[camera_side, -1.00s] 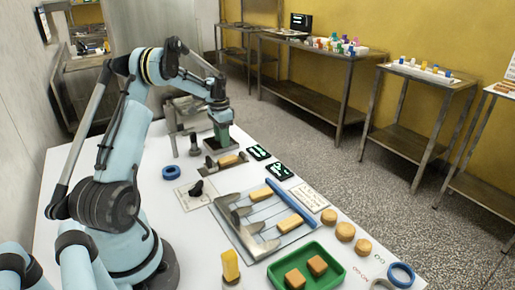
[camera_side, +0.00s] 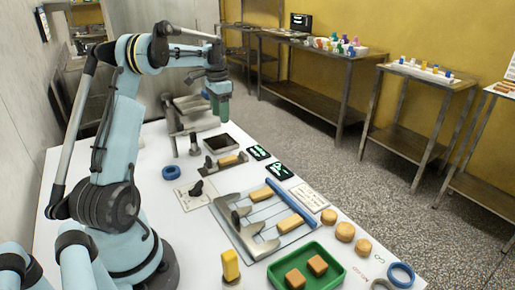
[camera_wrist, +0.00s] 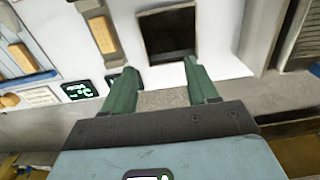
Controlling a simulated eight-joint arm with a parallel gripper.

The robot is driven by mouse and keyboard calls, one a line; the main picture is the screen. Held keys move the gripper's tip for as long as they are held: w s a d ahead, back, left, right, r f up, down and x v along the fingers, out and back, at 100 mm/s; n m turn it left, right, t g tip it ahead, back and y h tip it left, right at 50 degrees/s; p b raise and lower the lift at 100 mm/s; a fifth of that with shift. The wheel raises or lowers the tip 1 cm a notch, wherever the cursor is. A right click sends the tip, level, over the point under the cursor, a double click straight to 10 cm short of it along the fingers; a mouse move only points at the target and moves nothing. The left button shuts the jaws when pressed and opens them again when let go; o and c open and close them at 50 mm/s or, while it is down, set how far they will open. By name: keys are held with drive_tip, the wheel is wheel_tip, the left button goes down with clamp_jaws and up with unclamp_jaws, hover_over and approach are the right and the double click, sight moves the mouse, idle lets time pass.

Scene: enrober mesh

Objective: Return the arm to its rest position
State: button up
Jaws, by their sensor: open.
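My gripper (camera_side: 221,106) hangs from my raised arm over the far end of the white table (camera_side: 150,150). It points down and sits above and beyond a dark square opening (camera_side: 217,142) in the table top. In the wrist view its two green fingers (camera_wrist: 162,85) are spread apart with nothing between them. The dark opening (camera_wrist: 168,33) lies just past the fingertips there. The fingers touch nothing that I can see.
A metal frame (camera_side: 180,115) stands left of my gripper.

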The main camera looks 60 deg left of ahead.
drive_tip(key=shift+r, duration=1.35)
drive_tip(key=w+d+r+t+y, duration=0.1)
drive_tip(key=d+r, duration=0.2)
drive_tip(key=d, duration=0.6)
drive_tip(key=w+d+r+t, duration=0.1)
drive_tip(key=d+r+t, duration=0.1)
drive_tip(key=d, duration=0.7)
drive_tip(key=s+d+f+t, duration=0.2)
drive_tip(key=s+d, duration=0.2)
drive_tip(key=d, duration=0.5)
drive_tip(key=s+d+f+t+h, duration=0.1)
drive_tip(key=s+d+f+t, duration=0.1)
drive_tip(key=s+d, duration=0.3)
drive_tip(key=d+f, duration=0.1)
drive_tip(key=d, duration=0.3)
